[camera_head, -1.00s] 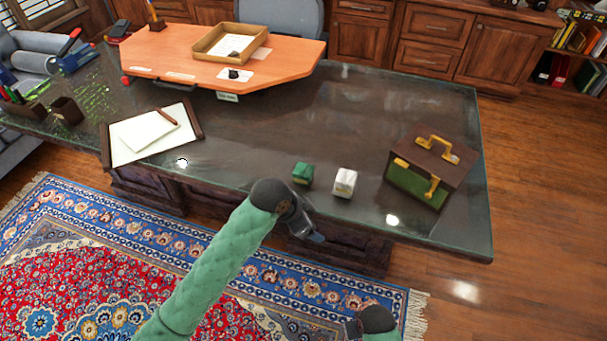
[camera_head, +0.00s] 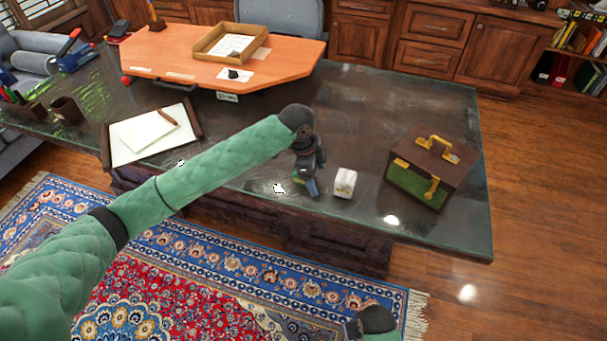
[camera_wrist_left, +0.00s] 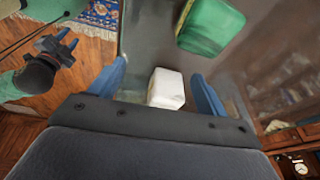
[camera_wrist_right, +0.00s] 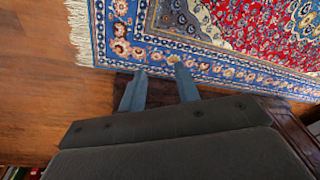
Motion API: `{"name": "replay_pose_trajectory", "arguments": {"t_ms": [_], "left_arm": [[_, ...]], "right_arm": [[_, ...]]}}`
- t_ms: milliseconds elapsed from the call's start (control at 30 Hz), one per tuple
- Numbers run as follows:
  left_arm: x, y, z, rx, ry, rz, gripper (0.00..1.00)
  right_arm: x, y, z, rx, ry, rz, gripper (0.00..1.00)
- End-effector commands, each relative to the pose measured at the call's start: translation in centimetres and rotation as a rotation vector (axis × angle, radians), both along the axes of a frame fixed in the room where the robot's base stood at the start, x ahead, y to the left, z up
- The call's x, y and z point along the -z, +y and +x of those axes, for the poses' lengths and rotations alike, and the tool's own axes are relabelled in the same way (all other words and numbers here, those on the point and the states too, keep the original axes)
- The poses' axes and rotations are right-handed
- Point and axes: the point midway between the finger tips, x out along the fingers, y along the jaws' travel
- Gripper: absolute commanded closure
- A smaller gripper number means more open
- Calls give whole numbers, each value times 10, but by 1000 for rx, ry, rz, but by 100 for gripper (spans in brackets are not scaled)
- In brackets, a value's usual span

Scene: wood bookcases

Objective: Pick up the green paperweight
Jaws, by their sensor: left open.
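The green paperweight (camera_head: 298,177) is a small block near the desk's front edge, partly hidden by my left gripper in the head view. It shows whole-edged only in part at the top of the left wrist view (camera_wrist_left: 210,28). My left gripper (camera_head: 309,188) points down beside it, open. In the left wrist view, its fingers (camera_wrist_left: 157,72) are apart and a white block (camera_wrist_left: 166,88) appears between them, further off; the green one lies outside the fingers. My right gripper (camera_wrist_right: 161,70) is open and empty above the floor and rug.
The white block (camera_head: 345,183) stands just right of my left gripper. A brown and green case (camera_head: 430,165) with yellow handles is further right. A writing pad (camera_head: 140,133) lies left. The dark desk top (camera_head: 370,110) behind is clear.

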Motion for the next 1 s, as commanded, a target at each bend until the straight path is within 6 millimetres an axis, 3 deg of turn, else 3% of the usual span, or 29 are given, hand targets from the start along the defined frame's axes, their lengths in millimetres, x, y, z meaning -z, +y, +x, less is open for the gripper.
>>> {"name": "replay_pose_trajectory", "arguments": {"t_ms": [200, 400, 700, 1000], "left_arm": [[-20, 24, 37, 68, 3, 74, 24], [-33, 40, 58, 103, 14, 114, 24], [-26, 44, 63, 112, 20, 126, 24], [-7, 41, 60, 113, 18, 126, 24]], "right_arm": [[0, 0, 0, 0, 0, 0, 68], [0, 0, 0, 0, 0, 0, 68], [1, 0, 2, 2, -12, 2, 68], [34, -2, -6, 1, 2, -4, 68]]}}
